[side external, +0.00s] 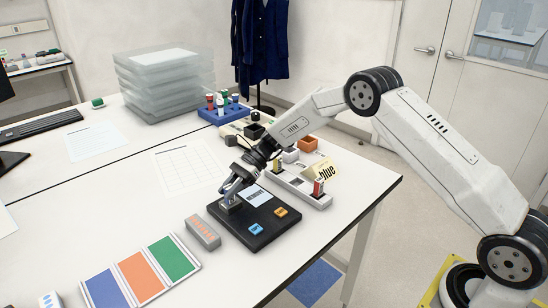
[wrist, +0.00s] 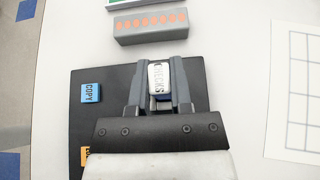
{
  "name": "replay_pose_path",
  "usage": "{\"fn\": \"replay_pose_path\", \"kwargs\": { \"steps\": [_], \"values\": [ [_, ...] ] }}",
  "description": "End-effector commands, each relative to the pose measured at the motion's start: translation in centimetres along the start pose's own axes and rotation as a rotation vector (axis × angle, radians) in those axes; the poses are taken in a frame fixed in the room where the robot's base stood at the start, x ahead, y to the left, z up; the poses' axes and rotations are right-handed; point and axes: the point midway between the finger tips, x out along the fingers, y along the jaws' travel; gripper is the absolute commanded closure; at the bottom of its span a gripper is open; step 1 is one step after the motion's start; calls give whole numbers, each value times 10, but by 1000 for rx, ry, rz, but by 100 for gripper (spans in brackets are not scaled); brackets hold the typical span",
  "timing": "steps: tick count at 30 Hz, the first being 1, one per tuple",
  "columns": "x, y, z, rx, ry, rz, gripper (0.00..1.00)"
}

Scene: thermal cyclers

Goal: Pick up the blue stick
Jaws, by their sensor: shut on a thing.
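My gripper (side external: 231,198) is low over the left part of a black device (side external: 262,237). In the wrist view my gripper (wrist: 159,78) is shut on a small stick (wrist: 159,77) with a white label reading "CHECKS". A bit of blue shows at the stick's lower end, so I take it as the blue stick. The fingers hide most of its body, and I cannot tell whether it touches the device.
A grey block (side external: 202,232) with orange marks lies in front, beside a three-coloured mat (side external: 141,270). The table's right edge is near.

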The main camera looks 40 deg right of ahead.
Motion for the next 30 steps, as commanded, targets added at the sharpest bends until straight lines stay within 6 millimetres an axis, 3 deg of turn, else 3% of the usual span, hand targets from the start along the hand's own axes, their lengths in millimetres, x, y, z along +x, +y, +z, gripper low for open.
{"fn": "replay_pose_path", "kwargs": {
  "steps": [7,12,30],
  "values": [
    [-6,0,10,-1,0,0,100],
    [-16,0,28,-3,0,-1,100],
    [-54,60,79,1,-1,0,100]
  ]
}}
